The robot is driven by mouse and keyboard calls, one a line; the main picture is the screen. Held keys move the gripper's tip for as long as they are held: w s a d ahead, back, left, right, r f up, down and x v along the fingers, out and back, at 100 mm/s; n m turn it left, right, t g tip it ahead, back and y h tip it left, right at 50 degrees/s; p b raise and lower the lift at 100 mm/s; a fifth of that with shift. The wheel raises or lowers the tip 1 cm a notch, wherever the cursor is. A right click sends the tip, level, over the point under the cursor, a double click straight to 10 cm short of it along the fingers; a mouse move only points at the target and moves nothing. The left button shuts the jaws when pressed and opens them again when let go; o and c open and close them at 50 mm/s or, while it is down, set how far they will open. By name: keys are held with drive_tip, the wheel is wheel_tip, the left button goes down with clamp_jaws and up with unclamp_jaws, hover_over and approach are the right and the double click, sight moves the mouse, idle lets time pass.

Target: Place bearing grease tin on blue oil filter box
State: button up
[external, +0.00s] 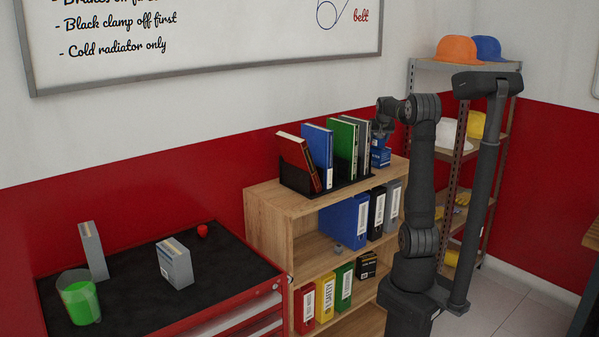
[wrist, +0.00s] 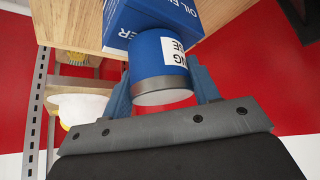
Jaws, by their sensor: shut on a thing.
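The bearing grease tin (wrist: 158,62) is a blue cylinder with a white label and a pale end face. My gripper (wrist: 162,78) is shut on it, one blue finger on each side. The blue oil filter box (wrist: 150,17) shows just beyond the tin in the wrist view. In the external view the oil filter box (external: 380,158) sits at the right end of the wooden shelf's top, and the tin (external: 379,140) is directly above it, partly hidden by my gripper (external: 380,132). I cannot tell whether tin and box touch.
A black rack (external: 300,182) of books and binders stands close left of the box on the wooden bookcase (external: 268,200). A metal shelf (external: 450,66) with caps and helmets is to the right. A red tool cabinet (external: 215,290) stands at the left.

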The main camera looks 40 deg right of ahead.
drive_tip(key=o, duration=1.1)
drive_tip(key=shift+f, duration=0.1)
drive_tip(key=shift+s+a+r, duration=0.1)
drive_tip(key=shift+r, duration=0.35)
drive_tip(key=v, duration=1.1)
drive_tip(key=shift+s+r, duration=0.1)
drive_tip(key=shift+r, duration=0.1)
drive_tip(key=shift+f, duration=0.1)
drive_tip(key=x, duration=1.2)
drive_tip(key=shift+f, duration=0.3)
wheel_tip(320, 180, up, 3)
drive_tip(key=shift+a, duration=0.1)
drive_tip(key=shift+r, duration=0.7)
